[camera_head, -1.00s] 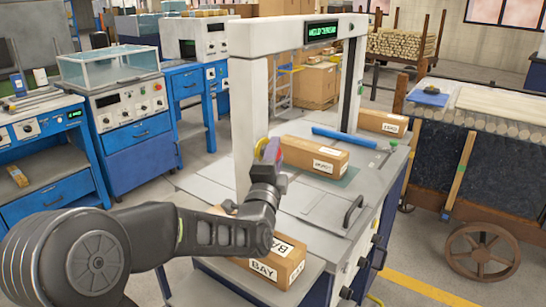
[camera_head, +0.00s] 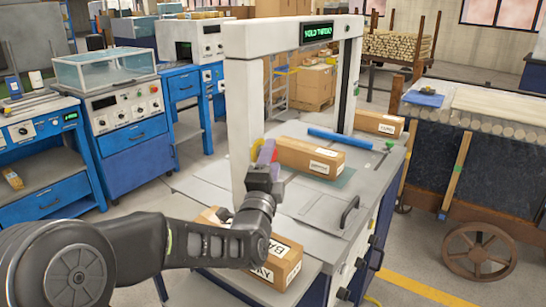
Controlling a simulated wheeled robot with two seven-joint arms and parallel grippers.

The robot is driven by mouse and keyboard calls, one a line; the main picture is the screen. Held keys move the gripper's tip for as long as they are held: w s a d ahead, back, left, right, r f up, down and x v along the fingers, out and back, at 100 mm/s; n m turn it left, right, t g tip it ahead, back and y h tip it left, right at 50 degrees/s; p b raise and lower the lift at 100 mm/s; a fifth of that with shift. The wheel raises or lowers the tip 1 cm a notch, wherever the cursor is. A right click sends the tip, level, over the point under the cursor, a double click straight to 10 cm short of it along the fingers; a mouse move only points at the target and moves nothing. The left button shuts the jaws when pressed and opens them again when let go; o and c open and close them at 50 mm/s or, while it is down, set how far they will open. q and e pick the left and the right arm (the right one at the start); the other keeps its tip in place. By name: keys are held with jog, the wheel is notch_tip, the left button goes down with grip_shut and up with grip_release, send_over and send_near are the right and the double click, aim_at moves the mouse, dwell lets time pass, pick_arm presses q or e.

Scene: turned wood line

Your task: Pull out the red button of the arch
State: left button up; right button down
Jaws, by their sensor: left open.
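The white arch (camera_head: 238,110) stands over the grey machine table, with a green-lit display (camera_head: 317,33) on its crossbar. A yellow piece (camera_head: 255,149) shows on the inner side of its left post, beside my gripper. I cannot make out the red button itself; my gripper covers that area. My left gripper (camera_head: 267,152) is open, its fingers pointing up at the yellow piece by the left post. Whether it touches anything there I cannot tell. My right gripper is not in view.
A cardboard box (camera_head: 310,157) lies under the arch, just right of my gripper. Another box (camera_head: 285,262) lies at the front, partly behind my forearm. A third box (camera_head: 379,124) is at the far end. A blue bar (camera_head: 342,138) crosses the table.

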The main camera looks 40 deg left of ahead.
pick_arm(q)
jog(key=v, duration=0.6)
jog(key=shift+d+f, duration=0.1)
dwell(0.4)
